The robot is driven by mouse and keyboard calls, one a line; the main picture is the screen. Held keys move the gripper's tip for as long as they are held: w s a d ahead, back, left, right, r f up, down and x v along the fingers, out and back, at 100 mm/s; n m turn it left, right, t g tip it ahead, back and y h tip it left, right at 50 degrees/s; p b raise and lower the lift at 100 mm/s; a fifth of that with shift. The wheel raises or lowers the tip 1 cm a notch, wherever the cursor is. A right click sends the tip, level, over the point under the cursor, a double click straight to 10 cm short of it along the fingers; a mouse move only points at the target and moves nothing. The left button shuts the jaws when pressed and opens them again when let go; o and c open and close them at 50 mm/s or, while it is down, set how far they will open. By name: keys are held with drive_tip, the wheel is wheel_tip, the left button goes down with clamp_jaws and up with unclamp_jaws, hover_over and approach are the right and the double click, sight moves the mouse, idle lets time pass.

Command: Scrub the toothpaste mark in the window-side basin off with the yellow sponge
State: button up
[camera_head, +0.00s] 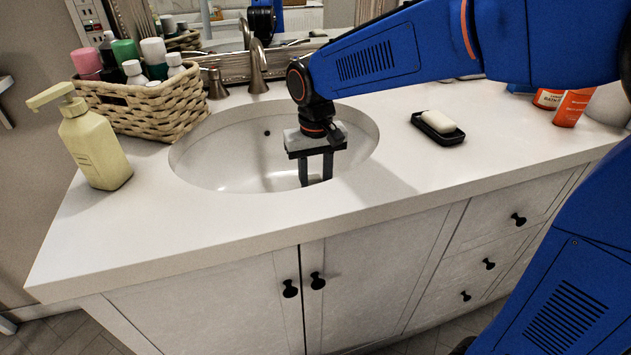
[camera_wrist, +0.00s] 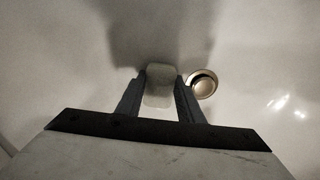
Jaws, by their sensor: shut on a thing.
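The white oval basin (camera_head: 215,160) is set in the countertop, and my gripper (camera_head: 315,176) reaches down into it near its front side. In the wrist view my gripper (camera_wrist: 160,76) is shut on a pale block with rounded corners, which I take to be the sponge (camera_wrist: 158,92); its yellow hardly shows in the dim light. The fingers stand on either side of it, low over the basin surface. I cannot tell whether the sponge touches the basin. I cannot make out a toothpaste mark in either view.
A metal drain (camera_wrist: 203,84) lies just right of the fingers. A faucet (camera_head: 258,68) stands behind the basin. A wicker basket (camera_head: 150,108) of bottles and a yellow pump bottle (camera_head: 95,150) stand left. A black soap dish (camera_head: 438,134) with soap sits right. The front counter is clear.

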drive_tip(key=shift+f, duration=0.4)
idle(0.5)
drive_tip(key=shift+w, duration=0.2)
drive_tip(key=shift+w+a, duration=0.1)
drive_tip(key=shift+w, duration=0.15)
drive_tip(key=shift+s, duration=0.15)
drive_tip(key=shift+s+d, duration=0.25)
drive_tip(key=shift+s, duration=0.5)
drive_tip(key=shift+w, duration=0.1)
drive_tip(key=shift+w+a, duration=0.25)
drive_tip(key=shift+w, duration=0.55)
drive_tip(key=shift+s, duration=0.15)
